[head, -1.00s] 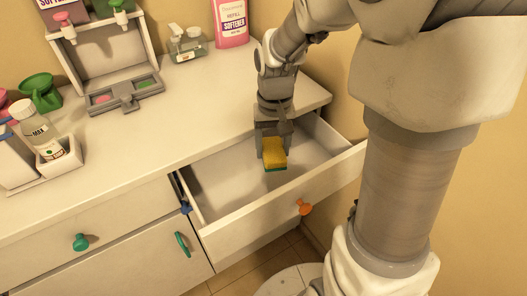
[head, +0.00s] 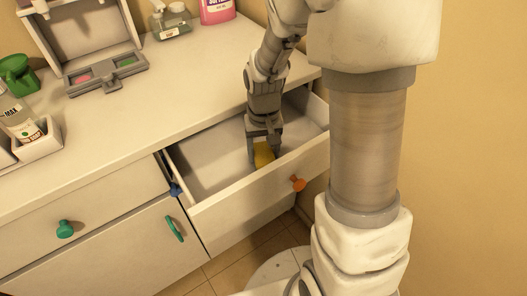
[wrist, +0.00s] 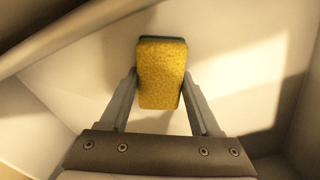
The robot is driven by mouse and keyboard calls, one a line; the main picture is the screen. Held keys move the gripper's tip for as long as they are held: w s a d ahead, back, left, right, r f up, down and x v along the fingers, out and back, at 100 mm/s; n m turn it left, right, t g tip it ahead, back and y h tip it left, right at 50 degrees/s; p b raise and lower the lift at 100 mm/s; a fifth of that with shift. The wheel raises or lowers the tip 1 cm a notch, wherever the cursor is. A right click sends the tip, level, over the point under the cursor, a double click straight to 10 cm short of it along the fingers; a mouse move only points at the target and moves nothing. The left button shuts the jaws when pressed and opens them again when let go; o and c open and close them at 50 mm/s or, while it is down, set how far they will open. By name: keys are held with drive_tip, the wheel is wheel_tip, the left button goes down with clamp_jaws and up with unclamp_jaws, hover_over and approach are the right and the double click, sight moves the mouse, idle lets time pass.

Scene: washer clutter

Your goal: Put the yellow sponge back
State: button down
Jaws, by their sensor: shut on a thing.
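The yellow sponge (head: 263,154) is between the fingers of my gripper (head: 264,146), down inside the open drawer (head: 205,190). In the wrist view the sponge (wrist: 161,75) shows its yellow face and a thin green edge at the top. Both fingers of my gripper (wrist: 160,100) are against its sides, shut on it. The pale drawer interior lies behind the sponge. I cannot tell whether the sponge touches the drawer floor.
The drawer has an orange knob (head: 297,183) on its front. The drawer's left part is empty.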

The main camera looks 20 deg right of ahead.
sight(264, 152)
drive_tip(key=shift+f, duration=0.2)
drive_tip(key=shift+c, duration=0.5)
unclamp_jaws()
wheel_tip(264, 152, up, 12)
drive_tip(key=r+p, duration=0.1)
drive_tip(key=p, duration=0.3)
drive_tip(key=s+r+n+t, duration=0.1)
drive_tip(key=s+r+t, duration=0.4)
drive_tip(key=s+r, duration=0.7)
drive_tip(key=shift+s+r+n+t, duration=0.3)
drive_tip(key=shift+s+r, duration=0.1)
drive_tip(key=shift+s, duration=0.65)
drive_tip(key=shift+r, duration=0.1)
